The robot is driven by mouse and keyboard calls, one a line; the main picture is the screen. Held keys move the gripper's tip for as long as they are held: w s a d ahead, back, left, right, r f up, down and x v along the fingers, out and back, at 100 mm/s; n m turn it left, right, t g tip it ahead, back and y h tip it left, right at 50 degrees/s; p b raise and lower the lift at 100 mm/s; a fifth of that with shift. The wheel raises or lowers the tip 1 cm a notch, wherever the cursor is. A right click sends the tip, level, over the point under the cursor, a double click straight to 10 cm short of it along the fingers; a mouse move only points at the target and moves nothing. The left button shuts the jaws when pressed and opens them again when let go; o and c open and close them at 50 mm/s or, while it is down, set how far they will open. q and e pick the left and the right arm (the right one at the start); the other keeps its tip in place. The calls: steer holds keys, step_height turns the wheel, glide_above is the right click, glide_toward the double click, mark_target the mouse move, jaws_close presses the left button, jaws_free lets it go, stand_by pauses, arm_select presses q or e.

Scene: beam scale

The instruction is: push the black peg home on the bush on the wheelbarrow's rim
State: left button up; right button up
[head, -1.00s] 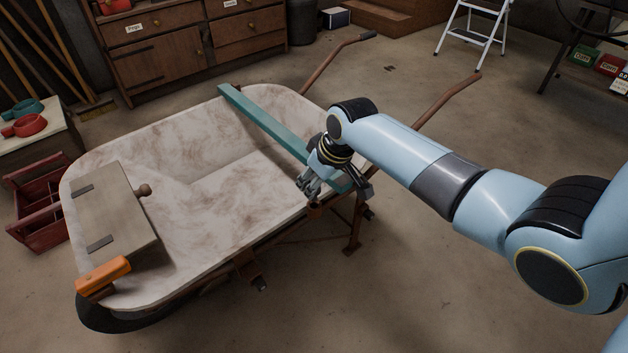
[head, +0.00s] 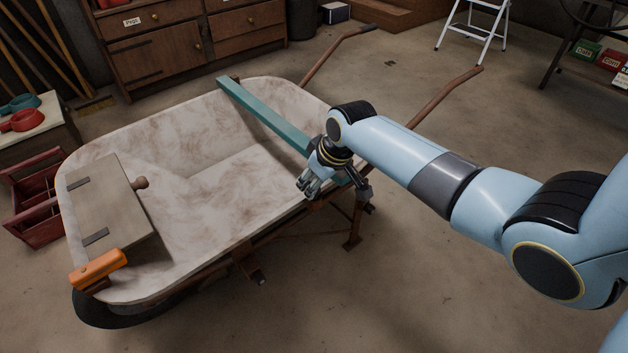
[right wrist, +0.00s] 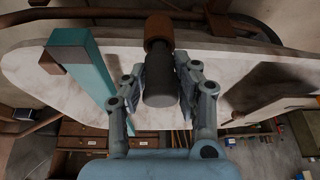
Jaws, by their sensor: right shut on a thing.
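The wheelbarrow (head: 215,165) has a pale, rust-stained tray. My right gripper (head: 308,186) is at its near rim, beside the lower end of a teal beam (head: 265,118). In the right wrist view, my right gripper (right wrist: 160,88) is shut on the black peg (right wrist: 160,75), with one finger on each side. The brown bush (right wrist: 157,30) is at the peg's far end, at the rim. The peg appears in line with the bush and meets it in the picture; how deep it sits cannot be told. The peg is hidden or too small in the head view. My left gripper is not in view.
The teal beam lies across the tray beside my right gripper and also shows in the right wrist view (right wrist: 88,72). A wooden board with a knob (head: 110,205) and an orange block (head: 98,268) are at the left end. Floor right of the wheelbarrow is clear.

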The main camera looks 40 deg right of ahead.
steer(key=shift+f+b, duration=0.4)
steer(key=shift+f, duration=0.3)
steer(key=o, duration=1.1)
steer(key=shift+c, duration=0.2)
steer(key=a+v, duration=0.1)
steer(key=v, duration=1.1)
steer(key=shift+d, duration=0.45)
steer(key=s+f+m+g, duration=0.2)
steer(key=s+f+g, duration=0.2)
steer(key=s+f, duration=1.65)
steer(key=s+f+h, duration=0.1)
steer(key=s+f, duration=0.6)
steer(key=s, duration=0.5)
steer(key=s+f, duration=0.8)
steer(key=s, duration=0.3)
steer(key=shift+s+a+h, duration=0.35)
steer(key=shift+h, duration=0.05)
